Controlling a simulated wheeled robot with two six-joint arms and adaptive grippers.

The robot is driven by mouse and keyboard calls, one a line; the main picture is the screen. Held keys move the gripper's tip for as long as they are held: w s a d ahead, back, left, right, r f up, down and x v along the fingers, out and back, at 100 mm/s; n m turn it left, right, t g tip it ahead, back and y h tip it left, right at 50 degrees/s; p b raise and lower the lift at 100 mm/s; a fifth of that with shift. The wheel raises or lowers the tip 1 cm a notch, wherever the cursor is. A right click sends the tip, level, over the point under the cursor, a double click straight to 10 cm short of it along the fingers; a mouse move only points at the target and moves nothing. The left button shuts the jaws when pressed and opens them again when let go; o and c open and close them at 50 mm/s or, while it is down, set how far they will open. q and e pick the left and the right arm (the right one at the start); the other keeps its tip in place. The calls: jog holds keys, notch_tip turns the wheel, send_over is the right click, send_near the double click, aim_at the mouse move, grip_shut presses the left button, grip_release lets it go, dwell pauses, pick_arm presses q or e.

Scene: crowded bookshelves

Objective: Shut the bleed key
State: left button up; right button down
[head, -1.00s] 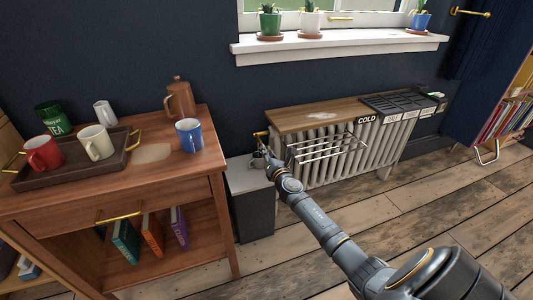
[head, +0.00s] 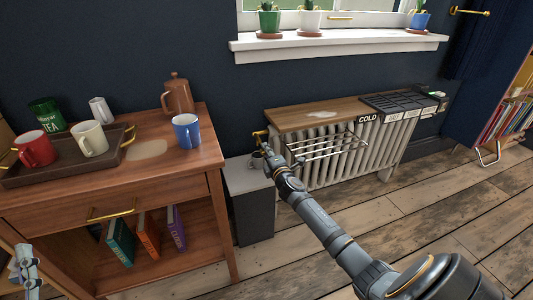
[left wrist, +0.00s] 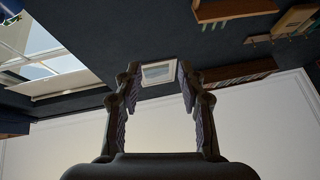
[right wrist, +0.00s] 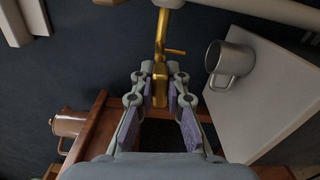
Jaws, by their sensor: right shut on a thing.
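The brass bleed key (head: 259,133) sits at the left end of the white radiator (head: 330,160). In the right wrist view the key (right wrist: 160,88) stands between my fingers, with its brass stem (right wrist: 166,38) and a small side pin running up to the radiator. My right gripper (head: 265,147) is at the key; in its wrist view the right gripper (right wrist: 160,78) is shut on it. My left gripper (left wrist: 155,75) is open and empty, away from the radiator. Part of my left arm shows at the head view's lower left edge.
A metal mug (right wrist: 232,62) stands on a white-topped block (head: 248,177) close beside my right gripper. A wire rack (head: 325,147) juts from the radiator front. The wooden cabinet (head: 212,155) with mugs and a tray is to the left. The floor in front is clear.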

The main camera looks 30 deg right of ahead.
pick_arm(q)
jog(key=shift+s+r+m+t+h, duration=0.1)
jog(key=shift+s+r+t, duration=0.3)
jog(key=shift+r, duration=0.35)
jog(key=shift+s+r+m+t+h, duration=0.1)
jog(key=shift+s+r+t, duration=0.35)
jog(key=shift+r, duration=0.35)
jog(key=shift+s+r+m+t+h, duration=0.1)
jog(key=shift+s+r+t, duration=0.3)
jog(key=shift+r, duration=0.35)
pick_arm(e)
jog(key=shift+f+m, duration=0.1)
jog(key=shift+m, duration=0.8)
jog(key=c, duration=1.3)
grip_release()
jog(key=shift+c, duration=0.2)
pick_arm(q)
jog(key=shift+d, duration=0.1)
pick_arm(e)
jog(key=shift+s, duration=0.1)
jog(key=v, duration=1.1)
jog(key=shift+s, duration=0.4)
